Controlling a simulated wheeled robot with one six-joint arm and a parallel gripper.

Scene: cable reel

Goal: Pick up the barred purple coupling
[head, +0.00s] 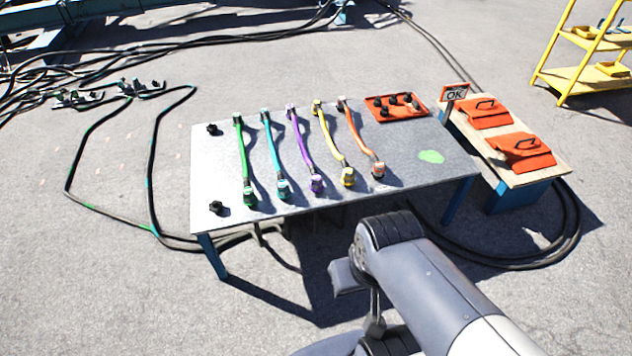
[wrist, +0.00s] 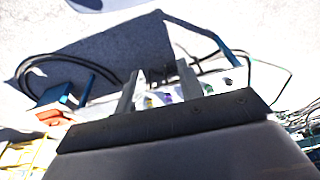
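A purple cable (head: 301,145) lies on the grey table among several coloured cables, between the cyan and yellow ones. Its purple coupling (head: 316,184) is at the end near the table's front edge. Any bars on it are too small to make out. In the wrist view, a small purple patch (wrist: 168,98) shows between my fingers, far beyond them. My gripper (wrist: 159,80) is open, its two grey fingers apart with nothing seen between them but the distant table. It is away from the coupling and touches nothing that I can see.
The table (head: 225,165) also holds green, cyan, yellow and orange cables, black knobs at its left corners and a red tray (head: 398,116) of dark parts. Black cables lie on the ground.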

